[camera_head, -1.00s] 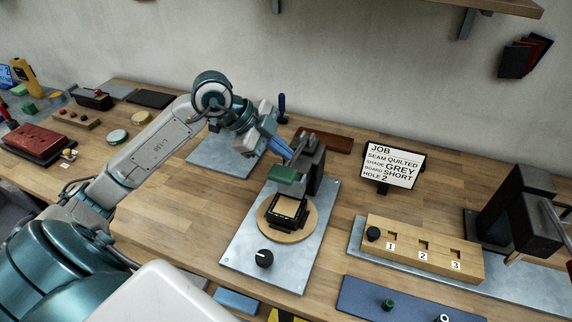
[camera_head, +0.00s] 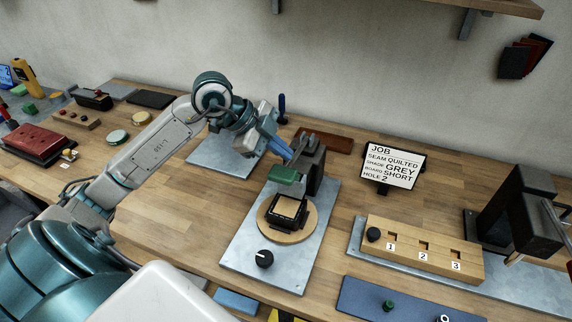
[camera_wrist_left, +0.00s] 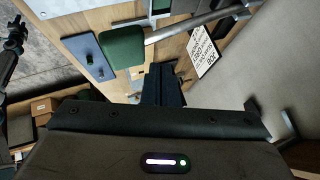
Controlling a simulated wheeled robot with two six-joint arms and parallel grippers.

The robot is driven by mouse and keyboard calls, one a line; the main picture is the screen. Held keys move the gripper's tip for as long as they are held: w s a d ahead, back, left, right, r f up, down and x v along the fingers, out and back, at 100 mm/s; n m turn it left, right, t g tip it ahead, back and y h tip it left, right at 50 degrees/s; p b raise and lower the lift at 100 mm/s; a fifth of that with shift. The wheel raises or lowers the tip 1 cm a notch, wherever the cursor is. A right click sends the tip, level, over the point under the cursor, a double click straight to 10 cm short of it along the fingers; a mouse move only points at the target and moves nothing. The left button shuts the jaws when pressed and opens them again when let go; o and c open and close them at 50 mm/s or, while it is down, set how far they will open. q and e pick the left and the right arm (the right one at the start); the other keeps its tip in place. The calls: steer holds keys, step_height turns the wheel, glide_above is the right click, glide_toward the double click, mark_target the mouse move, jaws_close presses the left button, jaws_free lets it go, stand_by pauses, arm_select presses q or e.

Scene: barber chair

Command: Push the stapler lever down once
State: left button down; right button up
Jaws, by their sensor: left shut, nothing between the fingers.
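The stapler stands on a grey metal plate (camera_head: 250,225) in the middle of the bench. It has a dark upright post (camera_head: 316,168) and a green block (camera_head: 284,175) reaching out over a round wooden disc (camera_head: 270,229). A black square frame (camera_head: 287,212) with a light pad sits on the disc. My left gripper (camera_head: 288,156) is shut and empty, just behind and above the green block; I cannot tell if it touches. In the left wrist view, the green block (camera_wrist_left: 122,47) is on a metal bar (camera_wrist_left: 200,24), beyond my shut fingers (camera_wrist_left: 163,85). My right gripper is not in view.
A black knob (camera_head: 264,259) is at the plate's front. A job card (camera_head: 391,166) stands behind to the right. A numbered wooden block (camera_head: 420,247) and a dark machine (camera_head: 515,208) are farther right. A red pad (camera_head: 38,142) lies far left.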

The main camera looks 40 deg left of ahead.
mark_target(283, 166)
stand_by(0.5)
arm_select(q)
steer(key=shift+f+b, duration=0.3)
steer(key=shift+f, duration=0.1)
steer(key=shift+s+f+b, duration=0.15)
steer(key=shift+f+b, duration=0.2)
steer(key=shift+f, duration=0.1)
stand_by(0.5)
steer(key=shift+s+d+f+b, duration=0.1)
steer(key=shift+f+b, duration=0.3)
steer(key=shift+f, duration=0.15)
stand_by(0.4)
steer(key=shift+f+b, duration=0.4)
steer(key=shift+f, duration=0.15)
stand_by(0.4)
steer(key=shift+r, duration=0.1)
stand_by(0.5)
steer(key=shift+w+r+p, duration=0.2)
steer(key=shift+r+p, duration=1.35)
steer(key=shift+r, duration=0.35)
